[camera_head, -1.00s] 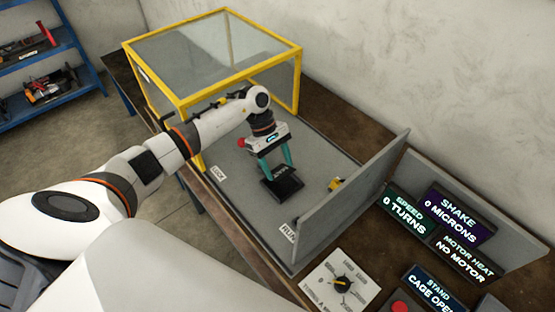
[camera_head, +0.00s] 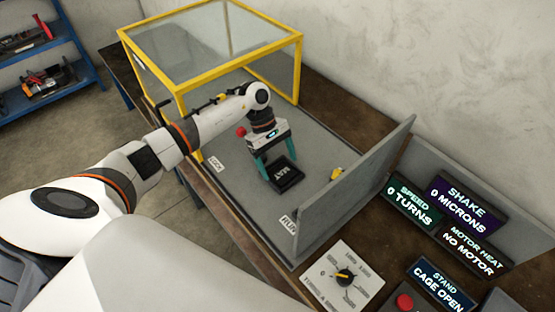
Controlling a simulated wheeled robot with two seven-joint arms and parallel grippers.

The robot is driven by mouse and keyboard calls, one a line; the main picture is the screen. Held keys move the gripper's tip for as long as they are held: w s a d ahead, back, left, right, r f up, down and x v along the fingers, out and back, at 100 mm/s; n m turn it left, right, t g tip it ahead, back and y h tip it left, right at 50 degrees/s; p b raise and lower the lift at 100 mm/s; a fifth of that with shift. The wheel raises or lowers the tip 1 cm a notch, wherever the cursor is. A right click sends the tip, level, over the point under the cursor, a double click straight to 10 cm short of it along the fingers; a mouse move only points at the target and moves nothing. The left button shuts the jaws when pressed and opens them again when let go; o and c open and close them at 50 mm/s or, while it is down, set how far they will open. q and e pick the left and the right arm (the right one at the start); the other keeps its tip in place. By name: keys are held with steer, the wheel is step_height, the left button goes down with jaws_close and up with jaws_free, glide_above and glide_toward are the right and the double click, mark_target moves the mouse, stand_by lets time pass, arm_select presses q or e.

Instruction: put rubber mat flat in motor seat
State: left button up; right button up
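The rubber mat (camera_head: 287,174) is a small black square marked MAT. It is low over the grey stand bed, looks level, and covers the spot where a dark square showed before. I take that dark square to be the motor seat; it is now mostly hidden, so I cannot tell whether the mat rests fully in it. My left gripper (camera_head: 277,164) points down, with its teal fingers apart at either side of the mat's far part. I cannot tell whether they press on its edges. My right gripper is not in view.
A yellow-framed clear cage (camera_head: 181,60) stands behind my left arm. A grey upright panel (camera_head: 350,192) bounds the bed on the right. A small yellow part (camera_head: 337,174) is near it. A dial (camera_head: 344,275), red button (camera_head: 404,301) and displays (camera_head: 438,287) are at front right.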

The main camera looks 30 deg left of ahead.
arm_select(q)
steer(key=shift+w+a+r, duration=0.1)
steer(key=shift+a+r, duration=0.15)
steer(key=shift+r, duration=0.05)
steer(key=b+v, duration=0.3)
steer(key=v, duration=0.8)
steer(key=shift+r, duration=0.1)
